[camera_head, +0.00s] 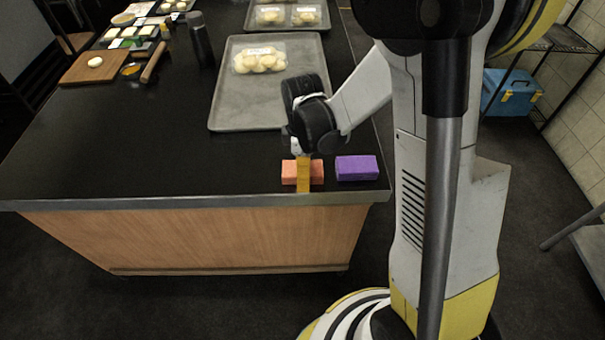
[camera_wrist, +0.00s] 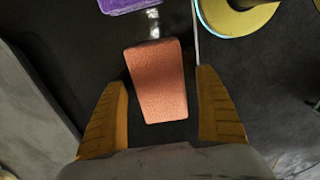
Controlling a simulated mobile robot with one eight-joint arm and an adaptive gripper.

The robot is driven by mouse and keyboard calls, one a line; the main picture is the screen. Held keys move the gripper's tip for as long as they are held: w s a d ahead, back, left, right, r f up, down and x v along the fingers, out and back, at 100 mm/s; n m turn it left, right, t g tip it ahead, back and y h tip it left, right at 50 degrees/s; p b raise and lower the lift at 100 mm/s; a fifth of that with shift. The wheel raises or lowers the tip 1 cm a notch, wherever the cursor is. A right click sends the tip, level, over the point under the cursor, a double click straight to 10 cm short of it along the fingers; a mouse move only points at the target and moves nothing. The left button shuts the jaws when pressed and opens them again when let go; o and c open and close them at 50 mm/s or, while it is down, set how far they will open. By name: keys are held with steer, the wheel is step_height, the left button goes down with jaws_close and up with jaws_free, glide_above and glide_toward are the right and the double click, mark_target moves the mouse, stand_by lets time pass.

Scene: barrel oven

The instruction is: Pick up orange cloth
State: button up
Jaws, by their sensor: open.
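The orange cloth (camera_head: 288,172) is a small block-like piece lying on the black counter near its front right edge. In the wrist view the orange cloth (camera_wrist: 159,82) lies between and slightly ahead of my two yellow fingers, with dark gaps on both sides. My gripper (camera_head: 303,175) points down over it in the head view, and one finger hides its middle. My gripper (camera_wrist: 165,110) is open and holds nothing. I cannot tell how high the fingertips are above the counter.
A purple block (camera_head: 357,168) lies just right of the orange cloth. A grey tray (camera_head: 232,110) with a pack of dough balls (camera_head: 260,61) is behind. A dark bottle (camera_head: 201,40), a rolling pin (camera_head: 154,62) and a wooden board (camera_head: 84,72) stand farther back left. The front left counter is clear.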

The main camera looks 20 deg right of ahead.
steer(key=shift+r, duration=0.1)
steer(key=shift+c, duration=0.2)
steer(key=c, duration=1.2)
step_height(320, 180, up, 4)
steer(key=shift+r+p, duration=0.15)
steer(key=shift+p, duration=1.05)
steer(key=s+d+r+p, duration=0.1)
steer(key=d+r, duration=0.1)
steer(key=d, duration=0.1)
steer(key=s+d+r+p, duration=0.1)
steer(key=s+d+r, duration=0.1)
steer(key=d, duration=0.2)
steer(key=s+d+r+p, duration=0.1)
steer(key=d+r, duration=0.1)
steer(key=d, duration=0.1)
steer(key=shift+s+d+r+p, duration=0.3)
steer(key=shift+d+r+p, duration=0.05)
